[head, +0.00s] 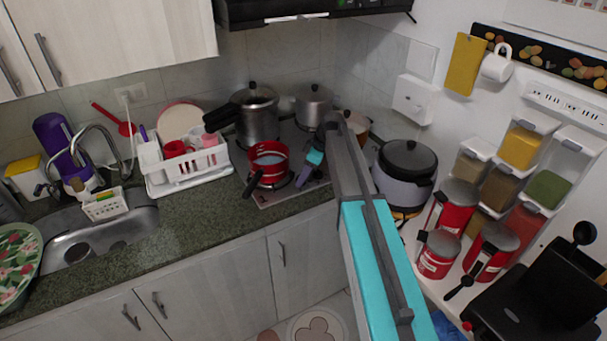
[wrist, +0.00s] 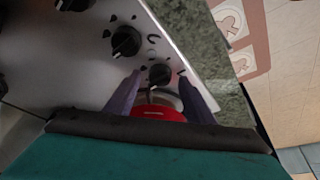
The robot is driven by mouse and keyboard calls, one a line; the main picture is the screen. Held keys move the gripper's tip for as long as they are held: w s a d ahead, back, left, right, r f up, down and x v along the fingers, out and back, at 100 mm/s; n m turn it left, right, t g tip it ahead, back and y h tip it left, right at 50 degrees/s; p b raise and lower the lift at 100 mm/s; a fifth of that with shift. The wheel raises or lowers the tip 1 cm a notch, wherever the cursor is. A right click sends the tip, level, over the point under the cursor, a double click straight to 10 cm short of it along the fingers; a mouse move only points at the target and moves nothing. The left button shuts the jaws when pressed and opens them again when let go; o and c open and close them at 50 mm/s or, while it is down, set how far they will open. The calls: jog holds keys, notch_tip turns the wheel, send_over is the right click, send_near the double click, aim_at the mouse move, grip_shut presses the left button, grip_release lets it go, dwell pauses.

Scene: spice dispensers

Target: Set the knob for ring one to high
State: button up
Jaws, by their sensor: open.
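The cooktop (head: 283,192) is a steel panel set in the counter; its panel also shows in the wrist view (wrist: 88,62). Black knobs stand on it in the wrist view: one (wrist: 126,42) in the middle, one (wrist: 159,74) nearer me, and part of another at the top left edge. No readable label tells which is for ring one. My gripper (wrist: 160,80) is open, its two fingers on either side of the nearer knob; contact cannot be told. In the head view my gripper (head: 310,168) is over the cooktop's right front, and the knobs are not clear.
A red pan (head: 268,155) stands on the cooktop, and red shows between my fingers in the wrist view (wrist: 158,113). Metal pots (head: 255,115) stand behind. A white dish rack (head: 190,165) is to the left, a rice cooker (head: 405,180) to the right.

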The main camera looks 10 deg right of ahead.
jog(key=shift+a+f, duration=0.1)
jog(key=shift+f, duration=0.2)
jog(key=c, duration=1.1)
jog(key=shift+o, duration=0.2)
jog(key=shift+f+m+b, duration=0.1)
jog(key=shift+m+b, duration=0.3)
jog(key=shift+b, duration=0.1)
jog(key=shift+s+m+t+b, duration=0.15)
jog(key=shift+m+t+b, duration=0.15)
jog(key=shift+m+b, duration=0.25)
jog(key=shift+a+m+t+h+b, duration=0.15)
jog(key=shift+m+t+h+b, duration=0.25)
jog(key=shift+m+b, duration=0.55)
jog(key=shift+s+a+m+t+h+b, duration=0.15)
jog(key=shift+m+h+b, duration=0.4)
jog(key=shift+m, duration=0.95)
jog(key=shift+a+m+t+h+b, duration=0.1)
jog(key=shift+m+t+h+b, duration=0.3)
jog(key=shift+m, duration=1.1)
jog(key=shift+d, duration=0.1)
